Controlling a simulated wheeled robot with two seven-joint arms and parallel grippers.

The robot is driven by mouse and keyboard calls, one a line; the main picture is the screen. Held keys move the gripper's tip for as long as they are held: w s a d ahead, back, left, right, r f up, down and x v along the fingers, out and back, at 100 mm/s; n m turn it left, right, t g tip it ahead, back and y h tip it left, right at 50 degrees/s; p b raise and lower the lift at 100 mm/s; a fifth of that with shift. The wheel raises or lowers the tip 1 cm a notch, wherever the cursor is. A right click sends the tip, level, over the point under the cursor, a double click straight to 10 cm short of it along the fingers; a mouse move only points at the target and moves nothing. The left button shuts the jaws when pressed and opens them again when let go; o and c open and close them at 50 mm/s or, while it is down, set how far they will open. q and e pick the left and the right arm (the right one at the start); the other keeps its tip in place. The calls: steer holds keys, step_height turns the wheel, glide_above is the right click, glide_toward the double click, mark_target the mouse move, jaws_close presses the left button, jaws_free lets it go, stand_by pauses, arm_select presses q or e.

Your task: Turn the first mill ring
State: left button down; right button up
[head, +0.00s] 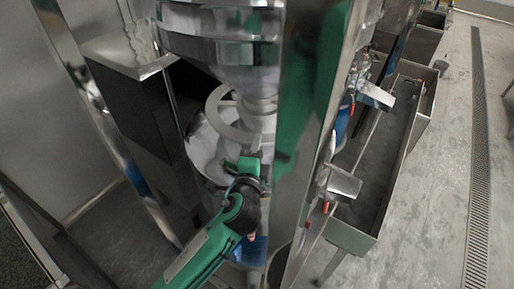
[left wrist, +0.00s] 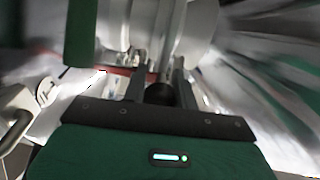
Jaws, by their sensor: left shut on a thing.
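The mill ring (head: 218,118), a pale curved ring, sits around the neck below the steel hopper (head: 225,40) in the head view. My left gripper (head: 250,160) reaches up from below to the ring's lower side. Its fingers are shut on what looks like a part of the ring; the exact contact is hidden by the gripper. In the left wrist view, the fingers (left wrist: 160,80) close near a grey metal part (left wrist: 172,40), and the picture there is blurred. My right gripper is not in view.
A shiny steel post (head: 318,110) stands close to the right of my left gripper. A dark box-shaped unit (head: 145,105) stands to the left. Long metal troughs (head: 375,165) lie farther right, beside open floor (head: 430,190).

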arm_select(q)
steer(key=shift+d, duration=1.25)
steer(key=c, duration=1.1)
jaws_free()
steer(key=shift+s+a+f+b, duration=0.15)
steer(key=shift+s+b, duration=0.25)
steer(key=shift+s, duration=0.1)
steer(key=s+a+b, duration=0.2)
steer(key=s+b, duration=0.1)
steer(key=s, duration=0.9)
steer(key=shift+s+a+b, duration=0.15)
steer(key=shift+s+b, duration=0.1)
steer(key=shift+b, duration=0.15)
